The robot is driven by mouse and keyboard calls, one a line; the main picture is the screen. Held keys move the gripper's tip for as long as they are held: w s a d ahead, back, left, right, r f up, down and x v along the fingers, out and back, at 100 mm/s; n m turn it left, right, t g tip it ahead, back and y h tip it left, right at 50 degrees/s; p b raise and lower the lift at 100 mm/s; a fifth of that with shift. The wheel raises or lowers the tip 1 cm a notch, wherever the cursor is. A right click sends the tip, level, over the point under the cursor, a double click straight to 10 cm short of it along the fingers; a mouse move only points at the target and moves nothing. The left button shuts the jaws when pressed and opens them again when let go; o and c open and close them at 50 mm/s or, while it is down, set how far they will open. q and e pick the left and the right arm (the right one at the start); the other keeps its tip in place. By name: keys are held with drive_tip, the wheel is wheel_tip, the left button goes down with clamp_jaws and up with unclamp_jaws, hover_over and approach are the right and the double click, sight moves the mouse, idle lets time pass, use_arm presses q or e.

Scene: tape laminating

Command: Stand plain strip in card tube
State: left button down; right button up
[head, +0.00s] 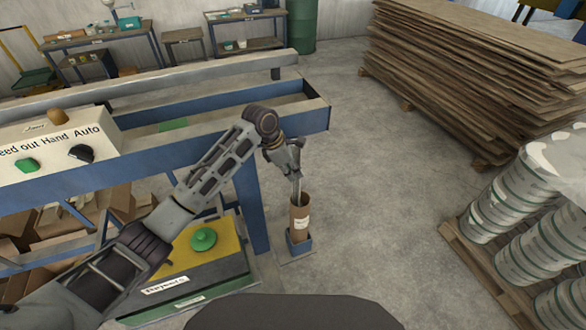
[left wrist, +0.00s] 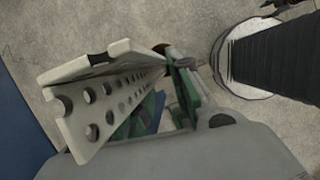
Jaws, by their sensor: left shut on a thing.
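The brown card tube (head: 300,222) stands upright with a pale label, its foot in a small blue holder (head: 300,246) on the floor. My left gripper (head: 296,172) is just above the tube mouth, shut on a thin grey strip (head: 297,188). The strip points down, and its lower end meets the tube opening; how deep it sits is hidden. My right gripper is not in view.
A blue frame (head: 250,205) and a control panel (head: 60,145) stand left of the tube. A yellow-topped box with a green button (head: 203,239) is close by. Stacked boards (head: 470,70) and wrapped rolls (head: 520,200) are at right. Floor between is clear.

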use_arm(q)
drive_tip(key=shift+f, duration=1.85)
drive_tip(key=c, duration=1.2)
unclamp_jaws()
drive_tip(key=shift+r, duration=0.1)
drive_tip(key=shift+v, duration=5.9)
